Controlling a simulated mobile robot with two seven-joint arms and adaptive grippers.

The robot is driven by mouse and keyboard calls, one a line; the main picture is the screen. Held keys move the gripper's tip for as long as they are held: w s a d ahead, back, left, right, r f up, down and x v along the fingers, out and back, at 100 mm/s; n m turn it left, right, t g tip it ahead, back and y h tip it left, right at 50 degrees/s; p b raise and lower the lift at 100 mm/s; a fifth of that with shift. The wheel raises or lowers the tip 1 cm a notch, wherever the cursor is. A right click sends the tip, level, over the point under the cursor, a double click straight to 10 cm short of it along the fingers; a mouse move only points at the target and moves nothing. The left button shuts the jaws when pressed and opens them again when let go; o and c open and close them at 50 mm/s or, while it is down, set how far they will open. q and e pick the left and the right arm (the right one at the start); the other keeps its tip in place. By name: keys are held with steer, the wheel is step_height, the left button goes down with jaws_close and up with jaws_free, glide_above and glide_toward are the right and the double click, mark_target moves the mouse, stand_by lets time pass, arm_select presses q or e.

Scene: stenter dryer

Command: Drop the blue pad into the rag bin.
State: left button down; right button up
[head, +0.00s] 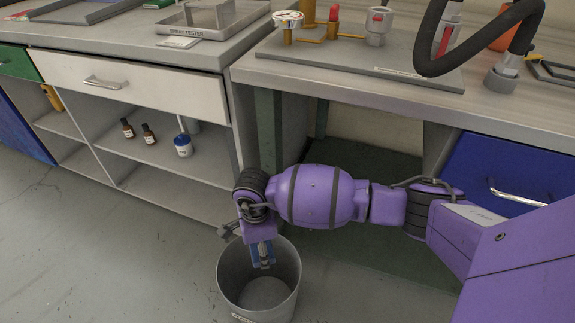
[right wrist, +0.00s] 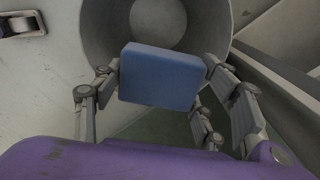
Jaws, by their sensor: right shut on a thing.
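The blue pad (right wrist: 160,77) is a small flat block held between the fingers of my right gripper (right wrist: 165,85). In the head view the right gripper (head: 262,256) points down over the rag bin, with a bit of blue showing at its fingers. The rag bin (head: 232,272) is a round grey metal bin on the floor, open at the top, and its inside looks empty. In the right wrist view the bin (right wrist: 100,35) lies behind the pad. I cannot tell exactly how far the pad is below or above the rim. My left gripper is not in view.
A bench (head: 505,112) with test fittings stands behind my right arm, with a blue drawer (head: 490,170) under it. The floor left of the bin is clear.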

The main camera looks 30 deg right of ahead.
step_height(320, 180, down, 2)
steer(key=shift+w+f+b, duration=0.15)
steer(key=shift+b, duration=0.45)
steer(key=shift+a, duration=0.1)
steer(key=o, duration=1.2)
step_height(320, 180, up, 12)
steer(key=shift+r, duration=0.1)
